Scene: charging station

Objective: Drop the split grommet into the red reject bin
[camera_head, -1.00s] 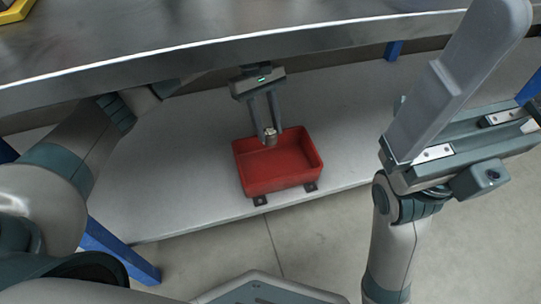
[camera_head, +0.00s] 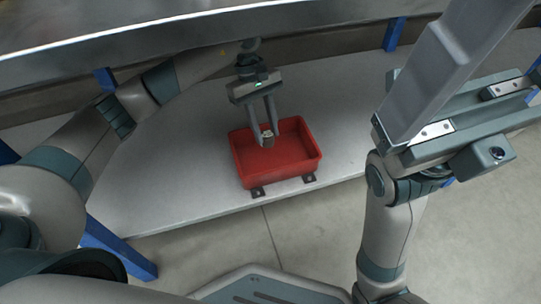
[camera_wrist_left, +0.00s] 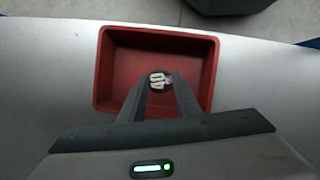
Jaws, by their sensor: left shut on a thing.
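My left gripper (camera_head: 267,141) points down over the red reject bin (camera_head: 309,172) and is shut on a small light-grey piece, the grommet (camera_head: 267,136). In the left wrist view the grommet (camera_wrist_left: 160,79) sits between the tips of the left gripper (camera_wrist_left: 160,84), with the red bin (camera_wrist_left: 103,72) beneath and around it. The bin looks otherwise empty. The split in the grommet is too small to make out. My right gripper (camera_head: 465,60) is at the right, close to the camera, with one long grey finger at the near end of its rail and nothing seen in it.
The bin stands on a pale lower shelf (camera_head: 160,195), near its front edge, with dark brackets (camera_head: 258,191) at its front. A metal worktop (camera_head: 200,42) overhangs behind. Blue legs (camera_head: 120,250) stand at the sides. The shelf beside the bin is clear.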

